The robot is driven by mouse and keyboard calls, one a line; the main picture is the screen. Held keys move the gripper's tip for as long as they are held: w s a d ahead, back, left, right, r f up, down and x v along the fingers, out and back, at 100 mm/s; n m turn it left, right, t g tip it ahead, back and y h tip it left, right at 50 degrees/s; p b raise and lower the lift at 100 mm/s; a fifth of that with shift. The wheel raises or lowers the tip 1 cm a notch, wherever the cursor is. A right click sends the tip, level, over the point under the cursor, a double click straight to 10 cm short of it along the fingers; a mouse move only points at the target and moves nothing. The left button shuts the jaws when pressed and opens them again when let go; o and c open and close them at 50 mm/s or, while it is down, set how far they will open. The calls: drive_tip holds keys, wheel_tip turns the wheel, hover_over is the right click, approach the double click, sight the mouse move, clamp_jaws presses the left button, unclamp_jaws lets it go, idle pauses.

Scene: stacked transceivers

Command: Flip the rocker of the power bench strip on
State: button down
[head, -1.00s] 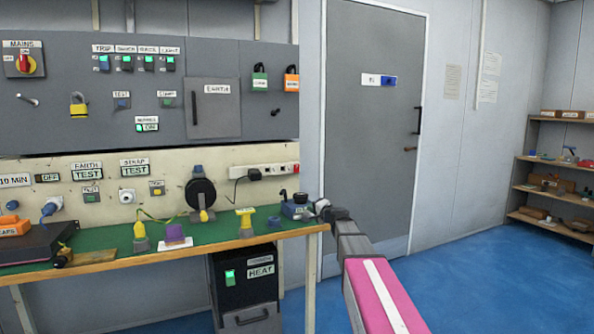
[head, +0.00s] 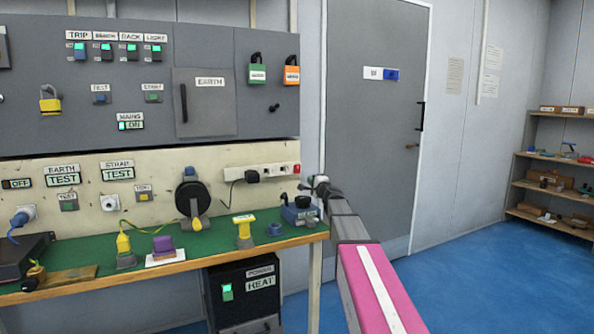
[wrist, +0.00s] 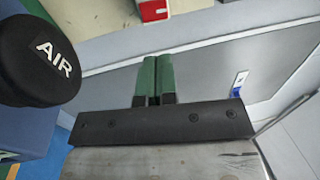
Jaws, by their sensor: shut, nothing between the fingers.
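The power bench strip (head: 262,173) is a long white socket strip on the cream back panel above the green bench, with a black plug in it. Its red rocker (head: 297,168) is at the right end; whether it is on or off is too small to tell. My gripper (head: 319,182) is just right of and slightly below that end, apparently apart from it. In the wrist view my green fingers (wrist: 154,76) are together with nothing between them. The strip's white end with the red rocker (wrist: 154,9) shows beyond the fingertips, cut by the top edge.
A blue unit (head: 300,213) with a black knob stands at the bench's right end under my gripper; its cap labelled AIR (wrist: 48,62) is close on the left in the wrist view. A yellow stand (head: 244,230) is left of it. A grey door (head: 375,110) is behind.

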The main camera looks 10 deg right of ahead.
sight(297, 167)
drive_tip(key=x, duration=1.3)
drive_tip(key=shift+w+a+r, duration=0.1)
drive_tip(key=shift+w+a, duration=0.05)
drive_tip(key=shift+w, duration=0.3)
drive_tip(key=shift+w, duration=0.1)
drive_tip(key=shift+w+r, duration=0.15)
drive_tip(key=s+d+r, duration=0.2)
drive_tip(key=s+d, duration=0.2)
drive_tip(key=s, duration=0.9)
drive_tip(key=shift+s, duration=0.25)
